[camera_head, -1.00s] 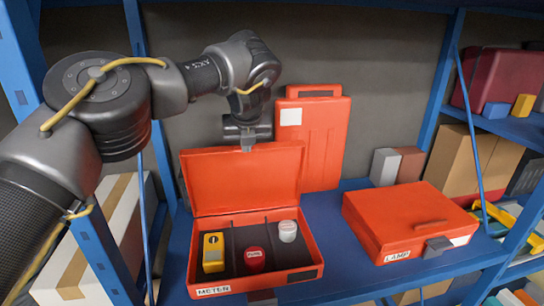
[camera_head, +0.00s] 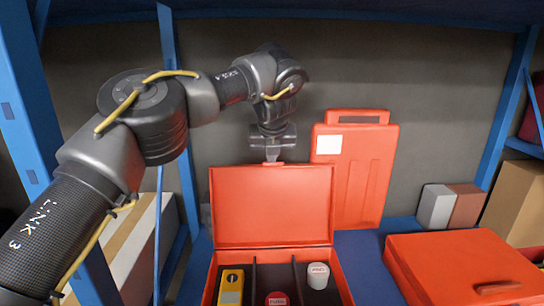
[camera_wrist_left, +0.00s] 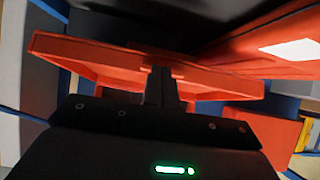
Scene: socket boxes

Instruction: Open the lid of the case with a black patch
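The red case (camera_head: 342,284) on the left of the shelf has its lid (camera_head: 272,207) standing upright, open. The front of this case, with its dark patch, is below the head view now. My left gripper (camera_head: 272,157) is at the middle of the lid's top edge, pointing down. In the left wrist view its fingers (camera_wrist_left: 163,88) are close together against the red lid (camera_wrist_left: 90,58). I cannot tell whether any lid edge is between them. My right gripper is not in view.
The open case holds a yellow meter (camera_head: 231,287), a red round piece (camera_head: 277,299) and a white round piece (camera_head: 318,275). A shut red case (camera_head: 460,265) lies to the right. Another red case (camera_head: 352,175) stands behind. Small grey and brown boxes (camera_head: 436,207) stand at the back right.

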